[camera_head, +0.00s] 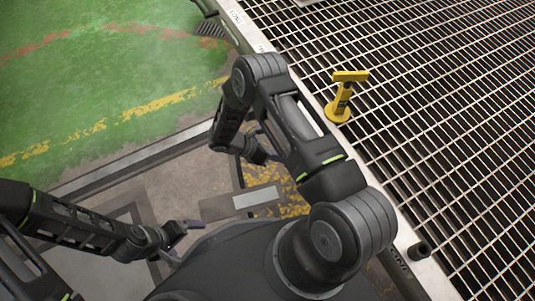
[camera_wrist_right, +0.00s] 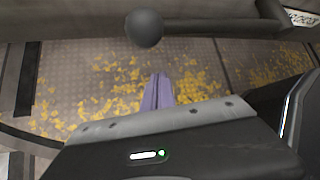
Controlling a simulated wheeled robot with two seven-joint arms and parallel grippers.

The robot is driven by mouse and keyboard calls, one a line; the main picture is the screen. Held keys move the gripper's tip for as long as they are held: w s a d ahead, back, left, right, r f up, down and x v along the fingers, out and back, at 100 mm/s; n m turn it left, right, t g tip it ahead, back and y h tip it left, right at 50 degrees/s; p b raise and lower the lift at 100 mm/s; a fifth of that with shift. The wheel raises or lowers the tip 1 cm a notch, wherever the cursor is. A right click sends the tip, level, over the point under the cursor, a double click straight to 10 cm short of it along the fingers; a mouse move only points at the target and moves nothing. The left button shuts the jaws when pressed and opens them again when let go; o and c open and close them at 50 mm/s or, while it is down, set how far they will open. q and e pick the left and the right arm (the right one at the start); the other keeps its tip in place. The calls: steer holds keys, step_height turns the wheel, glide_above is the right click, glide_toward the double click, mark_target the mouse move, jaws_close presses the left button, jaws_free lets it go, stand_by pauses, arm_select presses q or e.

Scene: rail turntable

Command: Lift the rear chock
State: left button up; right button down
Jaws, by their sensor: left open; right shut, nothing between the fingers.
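I cannot pick out a rear chock with certainty in either view. My left gripper (camera_head: 190,225) is open and empty over the grey floor at the lower left of the head view. My right gripper (camera_wrist_right: 157,92) shows its purple fingers shut with nothing between them in the right wrist view, above a worn yellow-speckled metal plate (camera_wrist_right: 95,80). A dark ball (camera_wrist_right: 144,28) and a dark bar (camera_wrist_right: 220,26) lie beyond the fingertips, apart from them. In the head view my right arm partly hides the right gripper.
A yellow T-topped post (camera_head: 340,108) with a round base stands at the edge of the metal grating (camera_head: 450,110). A pale rail edge (camera_head: 385,195) borders the grating. A small black knob (camera_head: 420,250) sits near it. Green floor (camera_head: 100,70) at the upper left is open.

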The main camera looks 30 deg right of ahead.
arm_select(q)
steer(key=shift+f, duration=0.1)
arm_select(e)
steer(key=r, duration=0.1)
steer(key=w+d+r, duration=0.1)
steer(key=r, duration=0.1)
steer(key=shift+w+d+r, duration=0.15)
steer(key=shift+d+r, duration=0.1)
steer(key=shift+d, duration=0.1)
steer(key=shift+r, duration=0.15)
